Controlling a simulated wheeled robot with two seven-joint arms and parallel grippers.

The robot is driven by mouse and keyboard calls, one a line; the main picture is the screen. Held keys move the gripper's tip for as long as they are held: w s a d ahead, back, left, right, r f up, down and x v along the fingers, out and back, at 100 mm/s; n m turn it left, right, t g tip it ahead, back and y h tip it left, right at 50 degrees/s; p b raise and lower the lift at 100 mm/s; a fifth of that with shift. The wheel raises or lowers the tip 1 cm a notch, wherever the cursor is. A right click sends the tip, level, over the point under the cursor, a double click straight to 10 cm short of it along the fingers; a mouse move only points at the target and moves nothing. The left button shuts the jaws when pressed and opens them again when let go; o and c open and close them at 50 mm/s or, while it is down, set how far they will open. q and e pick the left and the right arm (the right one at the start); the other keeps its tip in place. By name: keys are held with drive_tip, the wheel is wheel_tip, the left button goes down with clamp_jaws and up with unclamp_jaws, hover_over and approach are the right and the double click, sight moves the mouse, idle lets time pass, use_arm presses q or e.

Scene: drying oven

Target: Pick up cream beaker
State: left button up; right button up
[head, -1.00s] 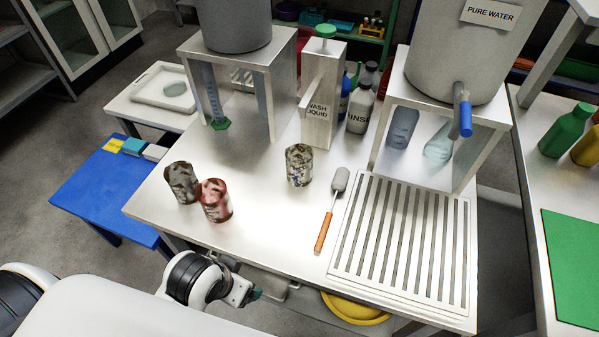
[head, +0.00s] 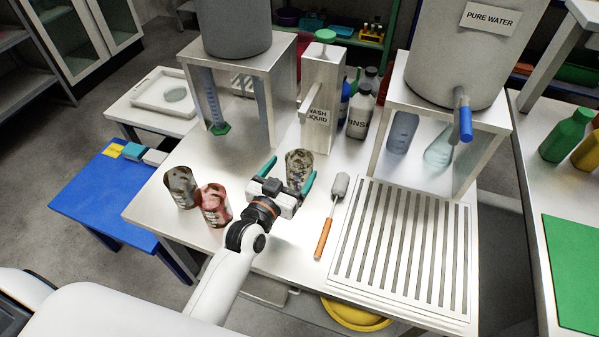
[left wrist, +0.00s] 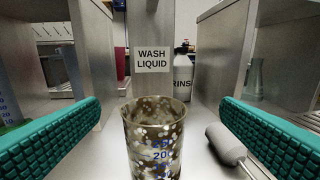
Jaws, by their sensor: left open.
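The cream beaker (head: 299,164), mottled with dark brown patches, stands upright on the metal table. In the left wrist view the beaker (left wrist: 155,140) shows blue volume marks and sits between the two green fingers, lower centre. My left gripper (head: 289,175) is open, with one finger on each side of the beaker in the head view. In the left wrist view gaps show between the beaker and both fingers. The beaker's base is hidden. My right gripper is not in view.
A red beaker (head: 214,205) and a grey-brown beaker (head: 180,187) stand to the left. An orange-handled brush (head: 323,238) lies close to the right. The wash liquid dispenser (head: 321,100) and rinse bottle (head: 360,113) stand behind. A slatted drain rack (head: 337,240) is at right.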

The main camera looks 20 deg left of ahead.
use_arm(q)
drive_tip(key=shift+w+a+r+t, duration=0.15)
drive_tip(key=shift+w+r+t, duration=0.15)
drive_tip(key=shift+w, duration=0.05)
drive_tip(key=shift+w+f, duration=0.1)
drive_tip(key=shift+f, duration=0.15)
drive_tip(key=b, duration=0.2)
approach(304, 164)
drive_tip(key=shift+w+f, duration=0.45)
drive_tip(key=shift+w, duration=0.2)
drive_tip(key=shift+w+d+r, duration=0.25)
drive_tip(key=shift+w+r, duration=0.05)
drive_tip(key=shift+w, duration=0.25)
drive_tip(key=w, duration=0.6)
drive_tip(key=shift+w+d, duration=0.2)
drive_tip(key=shift+d, duration=0.2)
drive_tip(key=shift+c, duration=0.6)
drive_tip(key=c, duration=0.9)
drive_tip(key=shift+c, duration=0.3)
